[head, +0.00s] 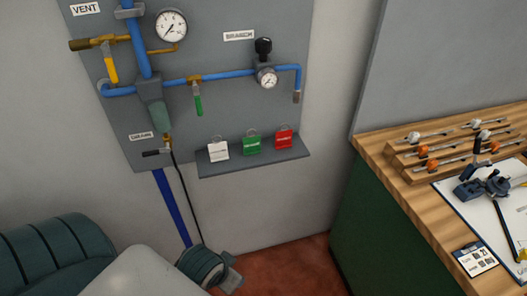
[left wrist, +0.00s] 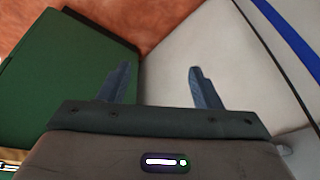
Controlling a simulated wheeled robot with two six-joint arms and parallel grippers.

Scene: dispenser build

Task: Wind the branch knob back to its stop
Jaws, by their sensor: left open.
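The branch knob (head: 263,46) is a black knob standing on top of a regulator on the blue branch pipe, below and right of the BRANCH label (head: 239,35). A small round gauge (head: 267,77) sits just under it. My left gripper (left wrist: 160,74) is open with nothing between its fingers. In the head view my left arm comes in low, and its wrist end is well below the panel and apart from the knob. The fingers are not clear there. The knob is not in the left wrist view. My right gripper is not in view.
The grey panel (head: 215,120) also carries a larger gauge (head: 171,26), yellow- and green-handled valves, and a shelf (head: 254,162) with white, green and red tags. A green cabinet (head: 385,210) with a wooden top holding racks and tools stands right. Space before the knob is clear.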

